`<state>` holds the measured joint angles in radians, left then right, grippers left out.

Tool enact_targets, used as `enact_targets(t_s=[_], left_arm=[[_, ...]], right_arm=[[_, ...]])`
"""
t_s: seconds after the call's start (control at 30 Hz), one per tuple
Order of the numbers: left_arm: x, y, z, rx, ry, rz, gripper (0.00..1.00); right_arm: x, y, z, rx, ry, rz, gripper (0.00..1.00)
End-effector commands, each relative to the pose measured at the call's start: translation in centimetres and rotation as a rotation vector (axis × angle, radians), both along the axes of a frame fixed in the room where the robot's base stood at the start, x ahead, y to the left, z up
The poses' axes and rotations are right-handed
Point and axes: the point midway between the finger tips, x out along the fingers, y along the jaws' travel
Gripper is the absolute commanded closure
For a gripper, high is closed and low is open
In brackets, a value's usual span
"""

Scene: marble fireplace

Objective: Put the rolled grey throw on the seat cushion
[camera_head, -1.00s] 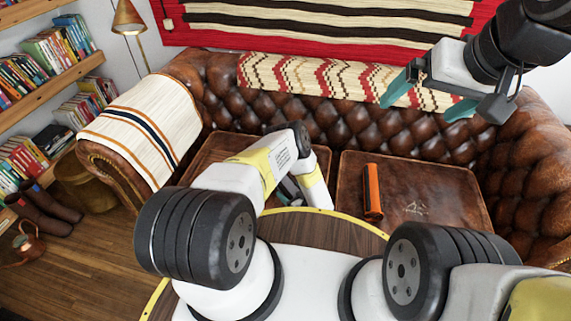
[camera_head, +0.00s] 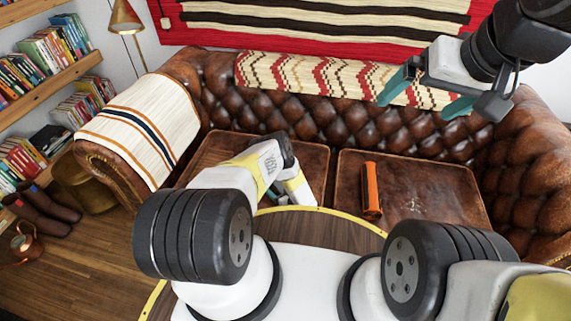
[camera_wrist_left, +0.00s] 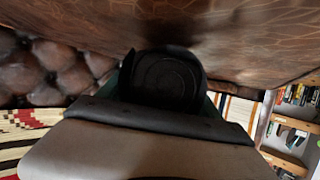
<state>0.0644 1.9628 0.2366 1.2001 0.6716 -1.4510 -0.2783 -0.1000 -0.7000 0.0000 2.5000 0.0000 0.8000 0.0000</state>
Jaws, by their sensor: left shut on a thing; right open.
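The rolled grey throw (camera_wrist_left: 167,80) shows end-on in the left wrist view as a dark spiral roll. My left gripper (camera_wrist_left: 165,92) is shut on it, with a sliver of green finger on each side. Brown leather (camera_wrist_left: 240,35) fills the top of that view, close to the roll; I cannot tell whether they touch. In the head view my left forearm hides most of that gripper and the throw, over the left seat cushion (camera_head: 215,152). The right seat cushion (camera_head: 435,190) is in plain view. My right gripper (camera_head: 428,92) is open and empty in front of the sofa back.
An orange cylinder (camera_head: 371,190) lies on the right cushion. A patterned blanket (camera_head: 310,75) hangs on the sofa back, and a striped one (camera_head: 145,125) covers the left armrest.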

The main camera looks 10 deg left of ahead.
Motion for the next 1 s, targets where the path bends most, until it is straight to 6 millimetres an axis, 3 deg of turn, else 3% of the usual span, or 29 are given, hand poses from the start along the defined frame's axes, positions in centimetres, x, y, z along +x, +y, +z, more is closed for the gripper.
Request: enact_targets(t_s=[0.07, 0.1, 0.2, 0.6, 1.0], left_arm=[[0.0, 0.0, -0.2, 0.001, 0.0, 0.0, 0.78], [0.0, 0.0, -0.3, 0.001, 0.001, 0.0, 0.22], [0.0, 0.0, -0.3, 0.0, 0.001, 0.0, 0.04], [-0.1, -0.1, 0.2, -0.001, 0.0, -0.001, 0.04], [-5.4, -5.2, 3.1, 0.0, 0.002, -0.005, 0.04]], right_arm=[[0.0, 0.0, 0.0, 0.0, 0.0, 0.0, 0.01], [0.0, 0.0, 0.0, 0.0, 0.0, 0.0, 0.01], [0.0, 0.0, 0.0, 0.0, 0.0, 0.0, 0.01], [0.0, 0.0, 0.0, 0.0, 0.0, 0.0, 0.01], [0.0, 0.0, 0.0, 0.0, 0.0, 0.0, 0.01]])
